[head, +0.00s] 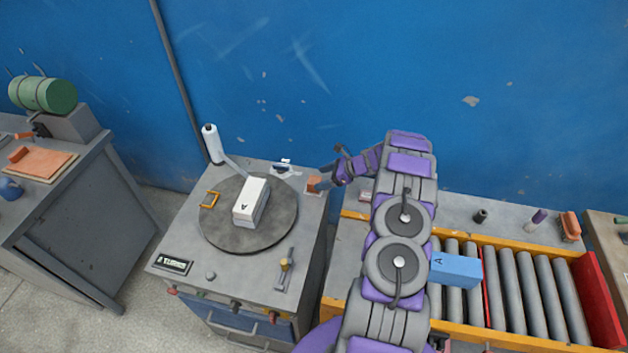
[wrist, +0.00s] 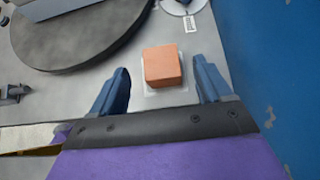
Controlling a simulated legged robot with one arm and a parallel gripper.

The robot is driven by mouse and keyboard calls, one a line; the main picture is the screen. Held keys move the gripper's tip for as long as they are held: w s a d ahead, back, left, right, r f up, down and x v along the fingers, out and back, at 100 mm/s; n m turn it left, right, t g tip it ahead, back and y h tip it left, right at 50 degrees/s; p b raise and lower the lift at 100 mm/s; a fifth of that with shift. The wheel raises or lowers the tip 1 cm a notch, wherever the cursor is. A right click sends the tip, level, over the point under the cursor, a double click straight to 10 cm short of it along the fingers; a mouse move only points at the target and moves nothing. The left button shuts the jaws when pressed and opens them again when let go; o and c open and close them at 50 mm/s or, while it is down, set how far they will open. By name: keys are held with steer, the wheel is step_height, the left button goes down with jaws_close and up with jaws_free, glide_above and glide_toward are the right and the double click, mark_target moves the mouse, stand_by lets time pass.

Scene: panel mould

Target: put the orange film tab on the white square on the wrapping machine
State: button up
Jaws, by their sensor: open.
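The orange film tab (wrist: 162,66) is a small block resting on the white square (wrist: 151,91), whose pale border shows around its lower edges in the wrist view. In the head view the tab (head: 313,184) sits near the back right corner of the grey wrapping machine (head: 225,275). My gripper (wrist: 164,78) is open, with one blue finger on each side of the tab and visible gaps between. In the head view my gripper (head: 322,184) reaches in from the right, beside the tab, and partly hides that corner.
A dark turntable (head: 220,235) carries a white box (head: 251,203) marked A. A white film roll (head: 213,145) stands behind it. A roller conveyor (head: 510,285) with a blue box (head: 458,271) lies to the right. The blue wall (head: 420,60) is close behind the machine.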

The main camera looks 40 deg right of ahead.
steer(key=v, duration=0.5)
steer(key=a+r+n+g+y, duration=0.1)
steer(key=a+r+n+g, duration=0.45)
steer(key=a+r, duration=0.8)
steer(key=s+a+r+n+g+h, duration=0.1)
steer(key=s+a+r+n, duration=0.3)
steer(key=a, duration=0.4)
steer(key=s+a+r+n+g, duration=0.1)
steer(key=s+a+r+n, duration=0.35)
steer(key=a, duration=0.25)
steer(key=s+a+r+n+g+h, duration=0.1)
steer(key=s+a+r+n+h, duration=0.2)
steer(key=s, duration=0.4)
steer(key=s+a+r+n+g, duration=0.1)
steer(key=s+a+r+n, duration=0.15)
steer(key=s+a, duration=0.3)
steer(key=s+n+h, duration=0.4)
steer(key=s+n, duration=0.4)
steer(key=s, duration=1)
steer(key=shift+s+d+r+p, duration=0.2)
steer(key=shift+r+p, duration=0.1)
steer(key=shift+r, duration=0.1)
